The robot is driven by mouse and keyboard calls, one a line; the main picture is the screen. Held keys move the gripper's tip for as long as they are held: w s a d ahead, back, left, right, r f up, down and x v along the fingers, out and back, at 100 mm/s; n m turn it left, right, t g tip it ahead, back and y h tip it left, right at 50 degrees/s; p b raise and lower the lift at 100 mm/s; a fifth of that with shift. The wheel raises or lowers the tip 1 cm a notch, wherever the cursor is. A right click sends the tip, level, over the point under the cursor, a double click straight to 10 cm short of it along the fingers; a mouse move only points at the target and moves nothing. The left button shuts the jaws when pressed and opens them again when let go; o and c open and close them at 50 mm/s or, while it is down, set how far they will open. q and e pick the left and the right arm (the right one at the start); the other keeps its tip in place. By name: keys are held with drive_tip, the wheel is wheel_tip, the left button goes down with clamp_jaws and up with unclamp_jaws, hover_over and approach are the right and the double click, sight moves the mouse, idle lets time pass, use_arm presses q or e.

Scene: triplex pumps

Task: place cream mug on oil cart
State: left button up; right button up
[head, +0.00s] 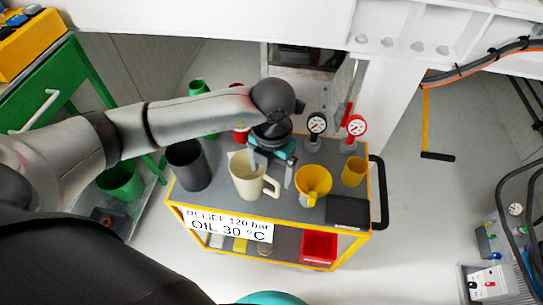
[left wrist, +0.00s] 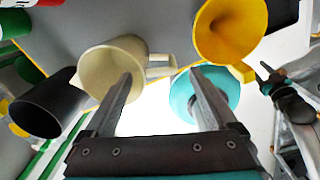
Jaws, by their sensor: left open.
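The cream mug (head: 245,182) stands upright on the grey top of the oil cart (head: 222,196), near its front edge, with its handle to the right. The mug also shows in the left wrist view (left wrist: 97,72). My left gripper (head: 271,172) is open over the mug's handle side, fingers pointing down. In the left wrist view, one finger of my left gripper (left wrist: 162,76) overlaps the mug's body and the other lies right of the handle. I cannot tell whether either finger touches the mug.
A black cup (head: 188,168) stands left of the mug. A yellow funnel (head: 313,182), a yellow cup (head: 354,171) and two gauges (head: 316,124) are to the right. Red and green containers stand behind. A red bin (head: 319,246) sits on the lower shelf.

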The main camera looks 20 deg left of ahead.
use_arm(q)
drive_tip(key=shift+r+p, duration=0.45)
drive_tip(key=shift+r, duration=1.35)
use_arm(e)
drive_tip(key=shift+s+d+f, duration=0.3)
drive_tip(key=shift+s+d, duration=0.1)
drive_tip(key=shift+s, duration=0.15)
drive_tip(key=shift+s+d+f, duration=0.25)
drive_tip(key=shift+s+d, duration=0.15)
drive_tip(key=shift+s, duration=0.1)
